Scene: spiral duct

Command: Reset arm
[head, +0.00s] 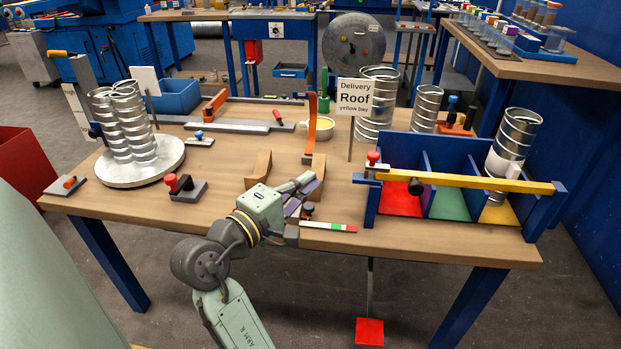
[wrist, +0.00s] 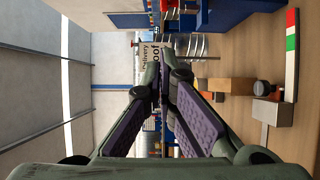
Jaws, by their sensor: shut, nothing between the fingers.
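My gripper (head: 302,192) is over the front middle of the wooden table, in front of the wooden blocks. In the wrist view its two purple-padded fingers (wrist: 158,98) come together at the tips, with nothing between them. My arm reaches up to it from the bottom of the head view. A spiral duct (head: 513,142) stands in the yellow bay of the blue rack (head: 400,150), behind the yellow bar (head: 470,182). The gripper is left of the rack and apart from it.
Spiral ducts (head: 125,125) stand on a round silver plate (head: 150,165) at left. More ducts (head: 375,105) stand behind the "Delivery Roof yellow bay" sign (head: 356,97). An orange upright (head: 311,125) rises behind my gripper. A red-white-green strip (head: 328,226) lies near the front edge.

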